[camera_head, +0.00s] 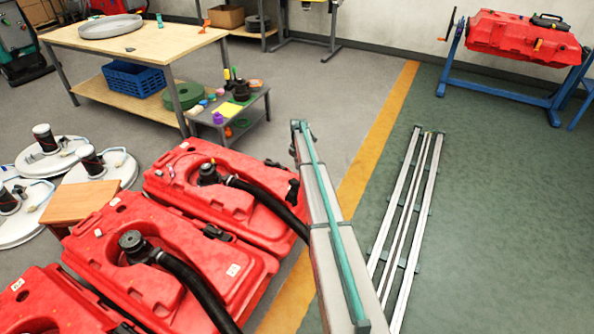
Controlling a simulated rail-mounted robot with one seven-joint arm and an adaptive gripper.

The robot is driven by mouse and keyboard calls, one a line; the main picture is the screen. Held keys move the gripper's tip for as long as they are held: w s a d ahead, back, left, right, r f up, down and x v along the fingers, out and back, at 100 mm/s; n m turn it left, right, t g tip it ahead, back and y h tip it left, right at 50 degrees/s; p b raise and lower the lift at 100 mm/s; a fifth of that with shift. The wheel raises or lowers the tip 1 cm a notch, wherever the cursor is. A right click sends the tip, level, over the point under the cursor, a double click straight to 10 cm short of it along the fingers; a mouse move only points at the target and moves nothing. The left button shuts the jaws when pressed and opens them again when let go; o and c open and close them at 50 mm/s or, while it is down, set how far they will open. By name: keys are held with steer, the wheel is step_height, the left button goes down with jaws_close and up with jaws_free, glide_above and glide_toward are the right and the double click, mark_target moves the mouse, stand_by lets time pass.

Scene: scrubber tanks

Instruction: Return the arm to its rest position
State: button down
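My gripper is not in view. A long grey segmented beam with a teal bar along it stands in the middle of the head view; I cannot tell whether it is part of my arm or another part of my body. No fingers or held object show in this view.
Red scrubber tanks (165,265) with black hoses fill the lower left, close to the grey beam. Silver floor rails (388,225) lie to the right. A workbench (140,40) and a low grey table (258,103) stand behind. A blue stand (490,98) holds a red tank (520,38).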

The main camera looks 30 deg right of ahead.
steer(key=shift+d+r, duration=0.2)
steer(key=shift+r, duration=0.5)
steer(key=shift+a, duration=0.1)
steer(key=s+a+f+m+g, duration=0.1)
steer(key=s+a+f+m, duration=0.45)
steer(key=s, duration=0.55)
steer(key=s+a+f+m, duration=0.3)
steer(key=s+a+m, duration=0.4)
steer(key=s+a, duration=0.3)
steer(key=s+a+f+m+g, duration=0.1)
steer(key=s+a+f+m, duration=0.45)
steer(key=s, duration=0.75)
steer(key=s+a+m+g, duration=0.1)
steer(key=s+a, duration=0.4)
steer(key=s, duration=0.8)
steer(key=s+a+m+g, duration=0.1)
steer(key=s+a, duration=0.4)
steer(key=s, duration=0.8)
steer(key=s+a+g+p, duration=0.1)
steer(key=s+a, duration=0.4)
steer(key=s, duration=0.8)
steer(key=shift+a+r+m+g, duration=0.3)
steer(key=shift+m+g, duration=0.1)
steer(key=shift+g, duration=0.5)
